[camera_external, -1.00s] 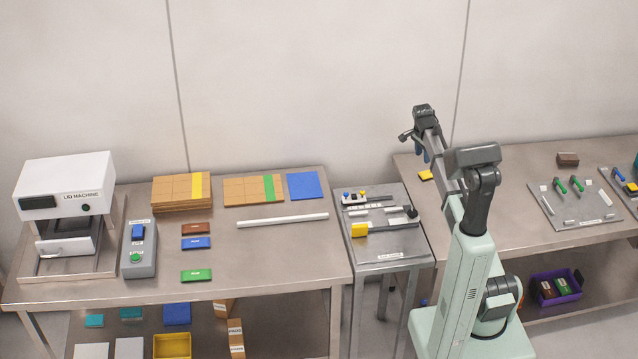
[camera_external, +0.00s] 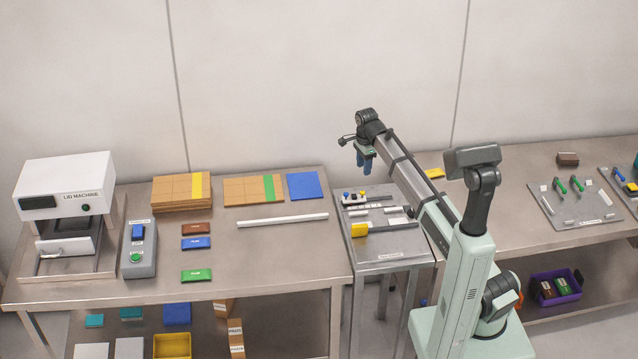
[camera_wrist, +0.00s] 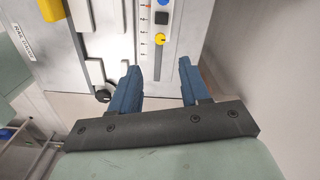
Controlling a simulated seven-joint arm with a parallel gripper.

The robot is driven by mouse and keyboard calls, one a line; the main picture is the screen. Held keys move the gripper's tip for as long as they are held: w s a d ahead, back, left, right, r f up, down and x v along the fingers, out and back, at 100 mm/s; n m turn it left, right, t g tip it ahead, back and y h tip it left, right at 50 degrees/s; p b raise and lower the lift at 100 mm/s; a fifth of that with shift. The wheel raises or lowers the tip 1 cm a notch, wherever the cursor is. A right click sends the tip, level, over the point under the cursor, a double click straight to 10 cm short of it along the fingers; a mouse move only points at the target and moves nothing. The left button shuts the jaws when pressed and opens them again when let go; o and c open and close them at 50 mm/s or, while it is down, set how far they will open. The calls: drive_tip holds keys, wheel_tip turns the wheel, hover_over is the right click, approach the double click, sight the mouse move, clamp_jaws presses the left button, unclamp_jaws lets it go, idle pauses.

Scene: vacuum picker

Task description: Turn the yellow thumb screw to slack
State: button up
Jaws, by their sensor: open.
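The yellow thumb screw (camera_wrist: 160,39) is a small round knob with a dark pointer mark. In the wrist view it sits on a white strip, beside a printed number scale and in line with a black block (camera_wrist: 162,17) and a blue piece (camera_wrist: 163,3). In the external view my gripper (camera_external: 364,163) hangs above the back of the small table (camera_external: 395,262).
A yellow block (camera_external: 360,229) on a grey bar and a black knob (camera_wrist: 103,95) share the small table. A long bench (camera_external: 290,262) with a white machine (camera_external: 66,183) stands to the left, another bench to the right. The wall is behind.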

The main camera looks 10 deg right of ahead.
sight(363, 191)
wheel_tip(363, 191, down, 11)
drive_tip(key=shift+r, duration=0.1)
idle(0.3)
drive_tip(key=shift+c, duration=0.2)
clamp_jaws()
